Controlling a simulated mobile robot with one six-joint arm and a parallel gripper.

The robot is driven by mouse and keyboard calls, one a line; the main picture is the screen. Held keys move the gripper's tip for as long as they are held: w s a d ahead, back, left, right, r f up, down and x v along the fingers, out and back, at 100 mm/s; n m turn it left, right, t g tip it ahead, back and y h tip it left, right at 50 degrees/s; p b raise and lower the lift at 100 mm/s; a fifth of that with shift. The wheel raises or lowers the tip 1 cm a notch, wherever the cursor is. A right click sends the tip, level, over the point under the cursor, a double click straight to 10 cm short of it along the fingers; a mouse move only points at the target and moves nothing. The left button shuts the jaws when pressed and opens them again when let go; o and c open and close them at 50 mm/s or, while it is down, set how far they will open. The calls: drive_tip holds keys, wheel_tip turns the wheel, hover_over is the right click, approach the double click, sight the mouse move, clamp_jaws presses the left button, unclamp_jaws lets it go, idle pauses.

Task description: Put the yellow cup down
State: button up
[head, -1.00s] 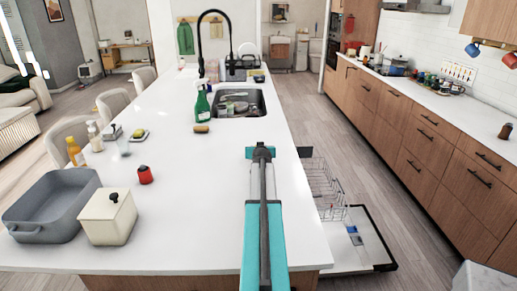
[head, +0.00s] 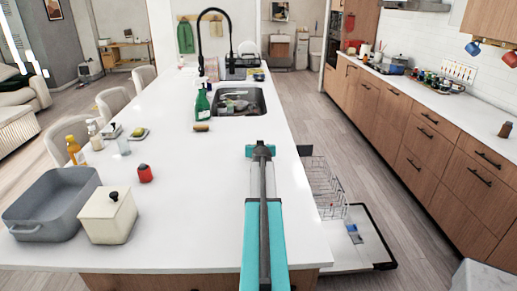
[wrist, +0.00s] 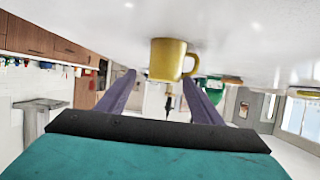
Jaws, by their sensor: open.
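The yellow cup (wrist: 167,60) shows in the wrist view, which is upside down, with the white counter at the top. The cup appears upright with its base on the counter, its handle to the right in the picture. My gripper (wrist: 160,76) is open, its two dark fingers spread apart. The cup is near the fingertips, with a gap visible on each side; no finger is seen gripping it. In the head view my gripper (head: 261,152) reaches over the island counter (head: 190,210), and the cup is hidden there.
A green bottle (head: 202,103) and the sink (head: 237,103) lie beyond my gripper. A red item (head: 145,174), a cream canister (head: 108,217) and a grey pan (head: 47,207) stand to the left. An open dishwasher (head: 355,240) is at the right.

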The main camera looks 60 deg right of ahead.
drive_tip(key=b+v, duration=0.3)
drive_tip(key=v, duration=0.9)
idle(0.3)
idle(0.7)
